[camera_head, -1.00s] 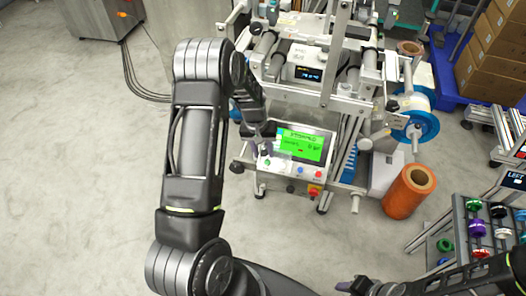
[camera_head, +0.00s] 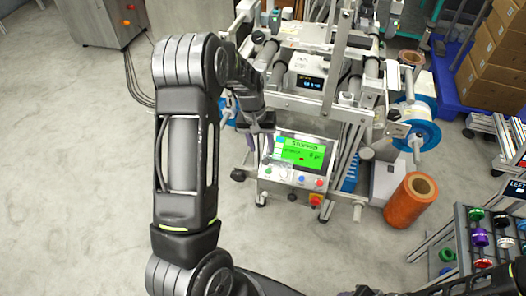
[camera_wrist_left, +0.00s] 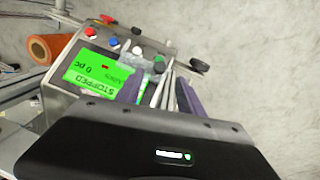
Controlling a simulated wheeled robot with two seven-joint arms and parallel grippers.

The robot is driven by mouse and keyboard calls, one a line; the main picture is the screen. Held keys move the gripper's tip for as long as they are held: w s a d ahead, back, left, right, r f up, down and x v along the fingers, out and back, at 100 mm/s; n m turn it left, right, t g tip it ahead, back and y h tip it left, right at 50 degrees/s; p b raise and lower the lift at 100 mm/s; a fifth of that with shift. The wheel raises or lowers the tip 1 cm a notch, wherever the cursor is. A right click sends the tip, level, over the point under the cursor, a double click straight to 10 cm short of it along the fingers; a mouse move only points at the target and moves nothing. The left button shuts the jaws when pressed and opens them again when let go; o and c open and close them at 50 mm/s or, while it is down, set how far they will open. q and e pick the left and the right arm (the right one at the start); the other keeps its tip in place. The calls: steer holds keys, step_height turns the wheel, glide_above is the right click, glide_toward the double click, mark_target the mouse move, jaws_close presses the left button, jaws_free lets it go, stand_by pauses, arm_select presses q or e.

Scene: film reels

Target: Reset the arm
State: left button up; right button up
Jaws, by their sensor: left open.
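My left arm comes in from the left, and its gripper (camera_head: 256,138) is in front of the machine, just left of the control panel (camera_head: 295,176). The panel's green screen (camera_head: 302,152) reads STOPPED in the left wrist view (camera_wrist_left: 92,70). Only a dark part of my right arm shows at the bottom right edge; its jaws cannot be made out.
An orange roll (camera_head: 410,203) stands on the floor right of the machine. A rack with coloured reels (camera_head: 478,238) is at the lower right. Cardboard boxes (camera_head: 497,60) stand on a blue pallet behind. The floor on the left is clear.

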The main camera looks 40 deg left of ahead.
stand_by(0.6)
arm_select(q)
steer(key=s+d+f+m, duration=0.1)
steer(key=s+d+f, duration=0.25)
steer(key=d, duration=0.25)
steer(key=s+d+f+h+p, duration=0.1)
steer(key=s+d+f, duration=0.25)
steer(key=d, duration=0.25)
steer(key=s+d+f+m, duration=0.1)
steer(key=s+d+f, duration=0.1)
steer(key=d+f, duration=0.35)
steer(key=s+d+m+h+p, duration=0.1)
steer(key=s+d, duration=1.2)
steer(key=shift+d+m+h, duration=0.2)
steer(key=shift+m+h, duration=0.1)
steer(key=shift+h, duration=0.1)
steer(key=shift+s+a+f, duration=0.1)
